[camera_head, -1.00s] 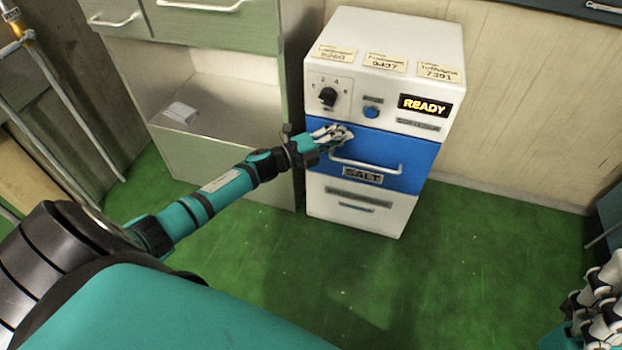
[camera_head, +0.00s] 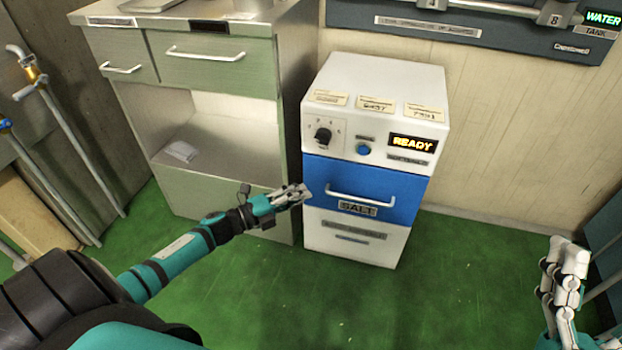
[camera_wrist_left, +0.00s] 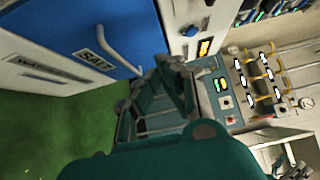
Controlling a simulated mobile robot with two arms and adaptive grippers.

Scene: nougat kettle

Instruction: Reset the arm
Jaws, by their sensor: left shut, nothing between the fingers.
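My left gripper (camera_head: 298,194) is shut and empty in the head view. It is in front of the lower left edge of the blue drawer, beside the white cabinet; I cannot tell whether it touches. The left wrist view shows part of my left gripper (camera_wrist_left: 175,85), with its fingertips not clear. My right gripper (camera_head: 570,255) is at the lower right edge of the head view, pointing up; its finger state is unclear.
The white dispenser cabinet (camera_head: 375,85) has a knob, a blue button, a READY display and a blue SALT drawer (camera_head: 400,196). A green-grey counter (camera_head: 255,80) stands to its left. Green floor (camera_head: 460,290) lies free in front. A control panel (camera_wrist_left: 228,100) shows in the wrist view.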

